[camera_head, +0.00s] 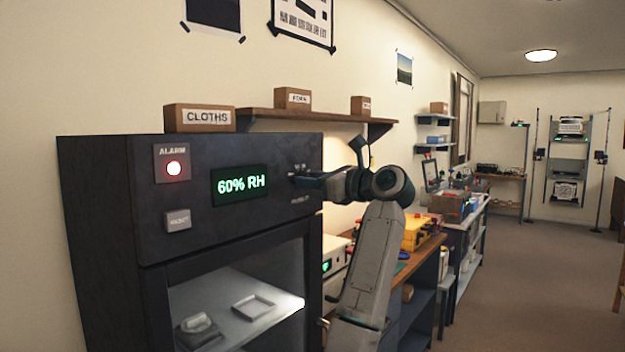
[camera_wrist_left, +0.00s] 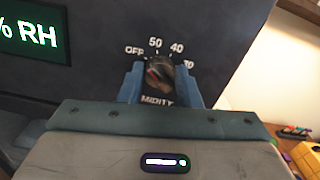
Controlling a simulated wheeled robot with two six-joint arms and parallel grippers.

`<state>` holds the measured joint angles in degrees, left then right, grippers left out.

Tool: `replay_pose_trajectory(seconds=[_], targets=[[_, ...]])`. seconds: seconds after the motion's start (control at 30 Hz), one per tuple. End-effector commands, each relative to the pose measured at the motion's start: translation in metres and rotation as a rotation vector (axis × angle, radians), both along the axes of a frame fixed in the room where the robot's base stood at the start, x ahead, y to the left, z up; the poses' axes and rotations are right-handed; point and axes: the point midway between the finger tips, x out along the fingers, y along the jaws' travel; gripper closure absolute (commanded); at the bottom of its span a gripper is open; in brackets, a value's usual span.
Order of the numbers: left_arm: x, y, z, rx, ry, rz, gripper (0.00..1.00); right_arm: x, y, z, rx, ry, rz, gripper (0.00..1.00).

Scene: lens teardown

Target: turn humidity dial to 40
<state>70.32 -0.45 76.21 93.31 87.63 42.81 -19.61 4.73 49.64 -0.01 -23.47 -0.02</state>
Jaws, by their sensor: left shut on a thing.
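The humidity dial (camera_wrist_left: 159,70) is a dark round knob on the black cabinet's front, with a small reddish mark on its left part. Around it are the labels OFF, 50, 40 and one partly hidden that looks like 30. Which label the dial points at I cannot tell. My left gripper (camera_wrist_left: 157,84) has its two blue fingers on either side of the dial, shut on it. In the head view the left gripper (camera_head: 300,178) reaches the panel right of the green display (camera_head: 240,185), which reads 60% RH, and hides the dial. My right gripper is not in view.
The black cabinet (camera_head: 95,200) has a lit red alarm lamp (camera_head: 174,168) and a reset button (camera_head: 178,219). Behind its glass door is a lit shelf with a white tray (camera_head: 253,307). A workbench with a yellow case (camera_head: 418,232) stands beyond my arm. The floor at right is clear.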

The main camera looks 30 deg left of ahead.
Motion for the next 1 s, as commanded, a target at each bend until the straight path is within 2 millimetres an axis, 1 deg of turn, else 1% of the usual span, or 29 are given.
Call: replay_pose_trajectory(seconds=[0.27, 0.37, 0.57, 1.0], targets=[[0.001, 0.000, 0.001, 0.020, 0.260, 0.000, 0.92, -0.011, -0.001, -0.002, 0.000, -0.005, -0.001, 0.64], [0.001, 0.000, 0.001, 0.028, 0.355, 0.000, 0.92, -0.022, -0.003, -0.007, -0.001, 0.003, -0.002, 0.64], [0.001, 0.000, 0.002, 0.043, 0.543, 0.000, 0.92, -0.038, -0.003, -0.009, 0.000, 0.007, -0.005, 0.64], [0.002, 0.000, 0.002, 0.075, 0.957, -0.001, 0.92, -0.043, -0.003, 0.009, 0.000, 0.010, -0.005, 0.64]])
